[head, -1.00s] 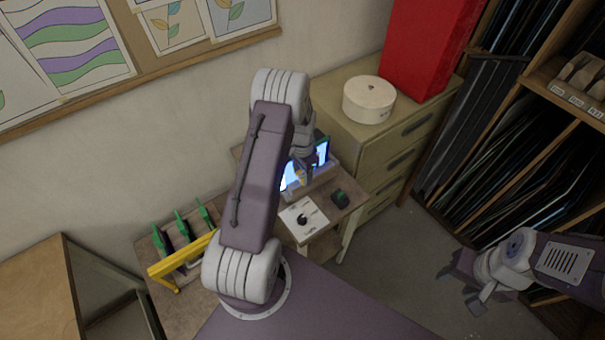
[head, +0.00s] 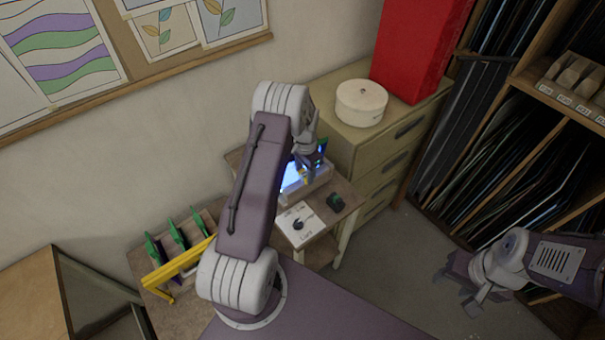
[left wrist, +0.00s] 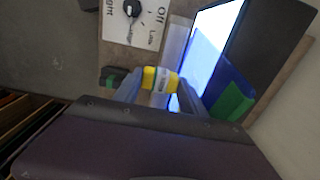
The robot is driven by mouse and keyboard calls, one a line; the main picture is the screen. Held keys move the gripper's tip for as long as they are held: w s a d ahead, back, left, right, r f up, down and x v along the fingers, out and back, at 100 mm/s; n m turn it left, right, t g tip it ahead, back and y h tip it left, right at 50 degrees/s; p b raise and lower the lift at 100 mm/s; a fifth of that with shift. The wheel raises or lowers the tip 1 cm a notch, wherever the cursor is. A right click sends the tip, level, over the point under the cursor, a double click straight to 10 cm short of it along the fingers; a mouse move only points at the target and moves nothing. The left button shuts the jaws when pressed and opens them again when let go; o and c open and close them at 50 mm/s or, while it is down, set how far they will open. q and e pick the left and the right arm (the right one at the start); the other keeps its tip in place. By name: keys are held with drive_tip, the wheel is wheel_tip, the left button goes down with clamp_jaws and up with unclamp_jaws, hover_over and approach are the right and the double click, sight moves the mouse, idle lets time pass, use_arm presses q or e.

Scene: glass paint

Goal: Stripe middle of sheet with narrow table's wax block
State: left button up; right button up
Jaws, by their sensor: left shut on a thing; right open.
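My left gripper (head: 303,176) is over the small narrow table (head: 347,190), at its lit panel (head: 292,181). In the left wrist view, its fingers (left wrist: 160,88) are shut on a small yellow block (left wrist: 149,78) with a pale band round its middle. The lit panel (left wrist: 208,48) glows white just beyond, with a blue strip (left wrist: 228,87) and a green piece (left wrist: 233,103) along its side. I cannot make out the sheet's edges, or whether the block touches it. My right gripper (head: 472,294) is open and empty at the lower right, over the floor.
A white dial plate (head: 298,226) with a black knob and a dark green block (head: 336,201) lie on the narrow table. A rack (head: 190,258) with green-topped items and a yellow bar stands left. Drawers (head: 385,150) carry a white drum (head: 361,103) and a red box (head: 415,45).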

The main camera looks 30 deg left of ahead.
use_arm(q)
drive_tip(key=shift+s+a+f, duration=0.1)
drive_tip(key=shift+s+a, duration=0.15)
drive_tip(key=shift+s, duration=0.25)
drive_tip(key=shift+s+a, duration=0.25)
drive_tip(key=shift+s, duration=0.2)
drive_tip(key=shift+s+a+p, duration=0.15)
drive_tip(key=shift+s+p, duration=0.1)
drive_tip(key=shift+p, duration=0.05)
drive_tip(key=shift+s+a, duration=0.1)
drive_tip(key=shift+s, duration=0.35)
drive_tip(key=shift+s+d+p, duration=0.1)
drive_tip(key=shift+s+d, duration=0.25)
drive_tip(key=shift+d, duration=0.6)
drive_tip(key=shift+s+d+p, duration=0.15)
drive_tip(key=shift+s+d, duration=0.2)
drive_tip(key=shift+d, duration=0.55)
drive_tip(key=shift+s+d+p, duration=0.1)
drive_tip(key=shift+s+d, duration=0.25)
drive_tip(key=shift+d, duration=0.6)
use_arm(e)
drive_tip(key=shift+w+r, duration=0.25)
drive_tip(key=shift+r, duration=0.4)
use_arm(q)
drive_tip(key=d, duration=0.1)
drive_tip(key=s+d, duration=0.1)
drive_tip(key=shift+s+d, duration=0.1)
drive_tip(key=shift+d, duration=0.3)
use_arm(e)
drive_tip(key=shift+d+r, duration=0.1)
